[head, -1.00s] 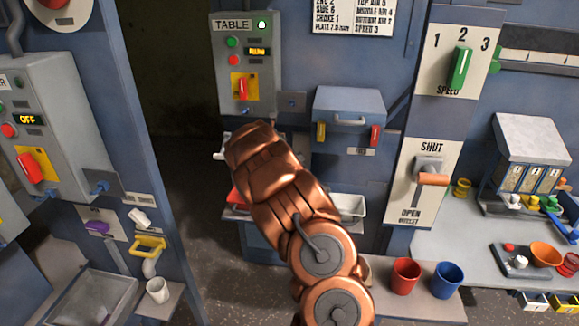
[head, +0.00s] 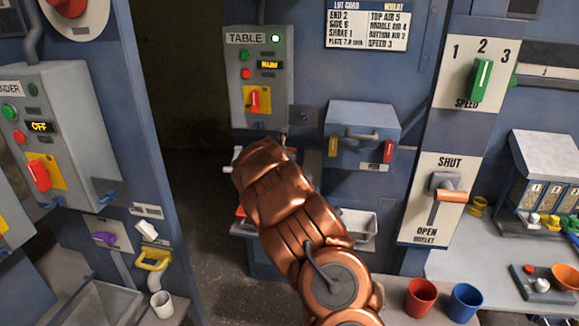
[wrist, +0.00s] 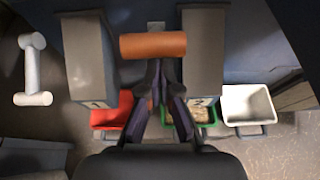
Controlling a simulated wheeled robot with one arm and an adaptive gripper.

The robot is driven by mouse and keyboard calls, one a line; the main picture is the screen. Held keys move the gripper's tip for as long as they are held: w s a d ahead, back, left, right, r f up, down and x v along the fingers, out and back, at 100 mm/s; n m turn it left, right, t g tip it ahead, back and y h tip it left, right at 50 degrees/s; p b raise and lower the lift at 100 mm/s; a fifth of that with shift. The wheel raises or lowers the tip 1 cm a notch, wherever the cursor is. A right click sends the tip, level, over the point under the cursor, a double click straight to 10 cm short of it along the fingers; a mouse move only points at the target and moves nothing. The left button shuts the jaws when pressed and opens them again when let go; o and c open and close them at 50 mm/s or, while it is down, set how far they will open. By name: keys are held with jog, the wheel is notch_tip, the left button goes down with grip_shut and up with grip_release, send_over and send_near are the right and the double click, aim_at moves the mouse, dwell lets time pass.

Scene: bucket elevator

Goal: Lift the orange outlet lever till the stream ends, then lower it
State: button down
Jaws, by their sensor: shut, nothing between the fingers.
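In the wrist view an orange bar handle (wrist: 152,44) lies crosswise between two grey spouts, numbered 1 (wrist: 90,60) and 2 (wrist: 202,50). My gripper (wrist: 157,72) is shut and empty, its fingertips at the lower edge of the bar in the picture. I cannot tell whether they touch it. I see no clear stream. In the head view my arm hides this handle and the gripper. Another orange-handled lever (head: 450,195) sits on a white SHUT/OPEN plate (head: 428,215) at right, apart from my arm; its handle is mid-plate.
Below the spouts are a red bin (wrist: 110,117), a green bin (wrist: 190,130) with grain-like contents and a white bin (wrist: 249,104). A white handle (wrist: 35,70) is at left. The TABLE control box (head: 257,85) stands behind my arm. Red (head: 420,298) and blue (head: 464,303) cups stand at lower right.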

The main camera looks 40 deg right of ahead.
jog(key=s+a+r, duration=0.3)
jog(key=a+r, duration=0.2)
jog(key=r, duration=0.2)
jog(key=shift+s+r, duration=0.15)
jog(key=shift+r, duration=0.1)
dwell(0.3)
jog(key=s+a+r+m+g, duration=0.2)
jog(key=s+a+m, duration=0.4)
jog(key=s+m, duration=0.15)
jog(key=s+a+r+m+g, duration=0.25)
jog(key=s+a+m, duration=0.3)
jog(key=s, duration=0.35)
jog(key=s+a+f+m+g+y, duration=0.1)
jog(key=s+a+f+m+y, duration=0.2)
jog(key=s+a, duration=0.6)
jog(key=s+a+f+m+g+y, duration=0.2)
jog(key=s+a+f+m+y, duration=0.2)
jog(key=s+a, duration=0.6)
jog(key=s+a+f+m+g+y, duration=0.1)
jog(key=s+a+f+m+y, duration=0.3)
jog(key=s+a, duration=0.6)
jog(key=a, duration=0.5)
jog(key=shift+a+m+g, duration=0.35)
jog(key=shift+a+m, duration=0.05)
jog(key=c, duration=1.9)
grip_release()
